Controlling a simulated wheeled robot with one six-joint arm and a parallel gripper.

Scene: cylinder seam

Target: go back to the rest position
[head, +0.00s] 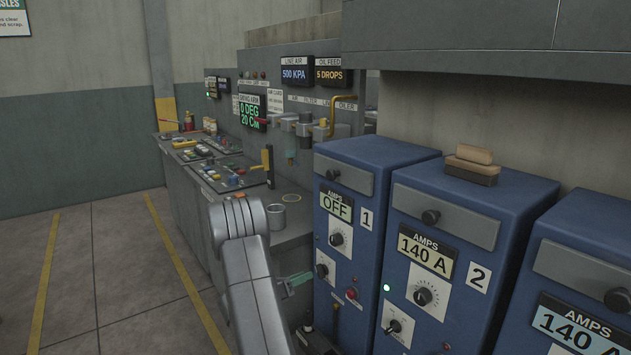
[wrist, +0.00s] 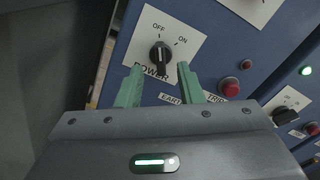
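My gripper (wrist: 158,78) is open, its two green fingers apart with nothing between their tips. In the wrist view the black POWER knob (wrist: 160,56), on a white plate marked OFF and ON, lies just ahead of the fingertips. The knob's handle stands upright in the picture, roughly in line with OFF. I cannot tell whether a finger touches the plate. In the head view my gripper (head: 298,279) is low in front of blue cabinet 1 (head: 366,152), partly hidden by my arm. That cabinet's display (head: 337,207) reads OFF.
Blue cabinet 2 (head: 465,192) reads 140 A and bears a brown block (head: 472,170); a third cabinet (head: 585,260) stands at right. A grey bench (head: 187,195) with controls and a metal cup (head: 276,216) is at left. Floor (head: 110,265) beyond it is clear.

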